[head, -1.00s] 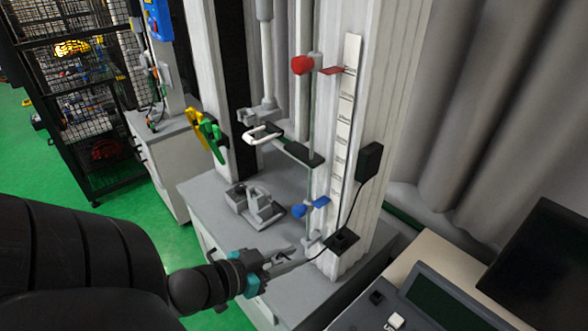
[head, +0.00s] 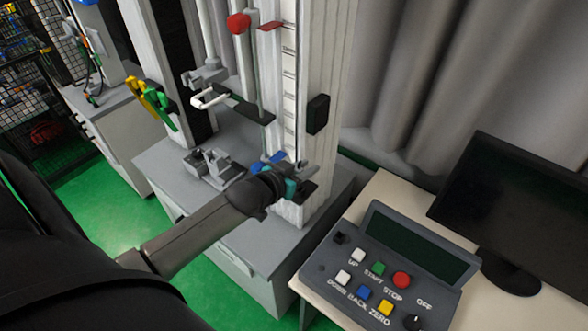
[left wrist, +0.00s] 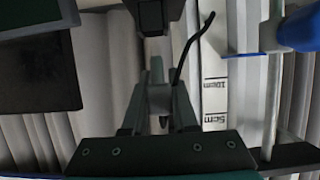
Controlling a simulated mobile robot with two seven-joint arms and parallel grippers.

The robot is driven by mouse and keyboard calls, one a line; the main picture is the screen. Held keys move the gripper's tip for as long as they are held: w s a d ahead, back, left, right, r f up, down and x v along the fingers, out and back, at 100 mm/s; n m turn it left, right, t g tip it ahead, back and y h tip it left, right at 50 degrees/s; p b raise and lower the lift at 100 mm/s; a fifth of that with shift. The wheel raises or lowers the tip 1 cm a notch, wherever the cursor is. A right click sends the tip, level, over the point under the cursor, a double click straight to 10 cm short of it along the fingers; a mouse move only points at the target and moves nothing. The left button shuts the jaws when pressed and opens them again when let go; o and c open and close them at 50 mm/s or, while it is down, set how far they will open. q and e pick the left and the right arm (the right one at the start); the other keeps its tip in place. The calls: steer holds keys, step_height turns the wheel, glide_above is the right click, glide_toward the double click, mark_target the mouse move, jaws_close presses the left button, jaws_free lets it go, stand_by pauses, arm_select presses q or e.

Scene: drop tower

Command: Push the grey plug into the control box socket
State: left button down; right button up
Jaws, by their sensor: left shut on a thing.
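My left gripper (head: 300,180) is at the lower front of the white tower column in the head view. In the left wrist view its fingers (left wrist: 160,105) are closed around a small grey plug (left wrist: 160,98), with a thin black cable curving up beside it. A black block (left wrist: 155,15) lies beyond the fingertips, apart from the plug. In the head view the plug is too small and covered to make out. The grey control box (head: 385,262) stands on the desk at right, with a small black fitting (head: 340,238) at its left corner. I cannot tell which part is the socket. My right gripper is not in view.
A blue-handled clamp (head: 268,160) is close to my left gripper. A ruler (head: 289,75) and a black box (head: 318,114) are on the column above. A grey clamp fixture (head: 212,166) stands on the tower base at left. A monitor (head: 515,195) is at right.

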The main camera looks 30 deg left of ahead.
arm_select(q)
steer(key=shift+w, duration=0.2)
steer(key=shift+f, duration=0.1)
steer(key=shift+s+f+b, duration=0.1)
steer(key=shift+f+b, duration=0.6)
steer(key=shift+b, duration=0.35)
steer(key=shift+f+b, duration=0.65)
steer(key=shift+f, duration=0.4)
steer(key=shift+f, duration=0.2)
steer(key=c, duration=0.6)
jaws_free()
